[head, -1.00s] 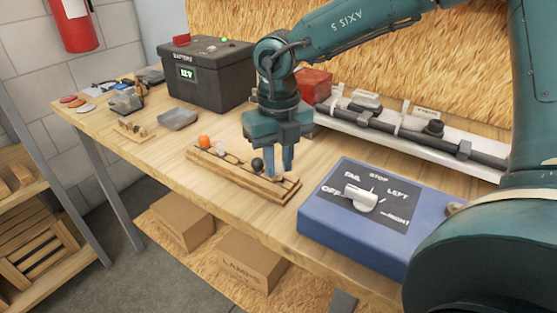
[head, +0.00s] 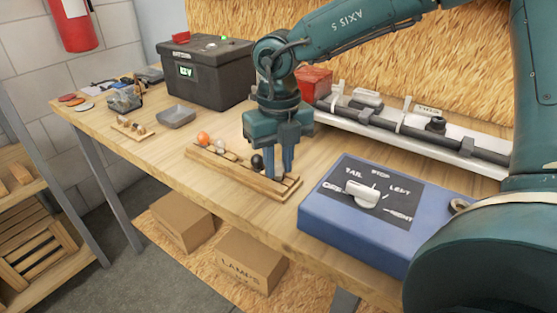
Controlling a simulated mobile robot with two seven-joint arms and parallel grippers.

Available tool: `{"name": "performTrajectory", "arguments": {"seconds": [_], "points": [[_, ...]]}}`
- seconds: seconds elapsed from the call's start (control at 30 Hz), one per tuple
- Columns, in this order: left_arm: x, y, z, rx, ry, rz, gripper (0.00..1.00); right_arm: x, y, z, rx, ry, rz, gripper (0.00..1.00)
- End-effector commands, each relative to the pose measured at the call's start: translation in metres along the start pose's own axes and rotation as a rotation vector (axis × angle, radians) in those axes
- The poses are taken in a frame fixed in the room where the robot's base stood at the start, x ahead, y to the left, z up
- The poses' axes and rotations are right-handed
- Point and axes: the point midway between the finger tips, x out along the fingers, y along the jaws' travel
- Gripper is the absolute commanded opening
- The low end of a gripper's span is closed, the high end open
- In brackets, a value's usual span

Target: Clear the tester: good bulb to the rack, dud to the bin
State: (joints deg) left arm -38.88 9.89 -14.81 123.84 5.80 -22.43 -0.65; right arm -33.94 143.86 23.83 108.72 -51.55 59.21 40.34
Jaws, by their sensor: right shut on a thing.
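The blue tester box (head: 325,217) sits at the right of the bench, with a white knob (head: 362,194) among printed position words. A ring-like fitting (head: 458,205) shows at its right edge, partly cut off by my arm. A long wooden rack (head: 222,173) lies left of the tester, holding an orange bulb (head: 203,138), a pale bulb (head: 219,146) and a dark bulb (head: 257,162). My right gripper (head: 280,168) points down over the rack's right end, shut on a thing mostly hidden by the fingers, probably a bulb. My left gripper is out of view.
A black battery box (head: 205,75) and a red box (head: 314,82) stand behind. A grey tray (head: 176,116), a small wooden holder (head: 133,130) and a container (head: 124,98) lie to the left. A white rail (head: 400,140) runs along the back. I cannot tell which is the dud bin.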

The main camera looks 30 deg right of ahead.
Motion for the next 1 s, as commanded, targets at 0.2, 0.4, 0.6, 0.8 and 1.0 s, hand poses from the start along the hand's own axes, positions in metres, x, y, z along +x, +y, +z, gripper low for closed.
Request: {"name": "performTrajectory", "arguments": {"seconds": [0.2, 0.4, 0.6, 0.8, 1.0], "points": [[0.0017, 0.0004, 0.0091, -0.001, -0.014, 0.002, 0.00, 0.0032, -0.0001, 0.0001, 0.000, 0.000, 0.000, 0.11], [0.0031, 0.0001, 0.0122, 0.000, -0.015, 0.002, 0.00, 0.0054, -0.0002, 0.0001, 0.000, 0.000, -0.001, 0.11], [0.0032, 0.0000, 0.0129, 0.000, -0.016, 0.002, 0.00, 0.0054, -0.0002, 0.0001, 0.000, 0.000, -0.001, 0.11], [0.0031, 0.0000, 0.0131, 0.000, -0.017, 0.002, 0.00, 0.0054, -0.0001, 0.0001, 0.000, 0.000, 0.000, 0.38], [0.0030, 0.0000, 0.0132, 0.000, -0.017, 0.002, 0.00, 0.0054, -0.0001, 0.0000, 0.000, 0.000, 0.000, 0.47]]}}
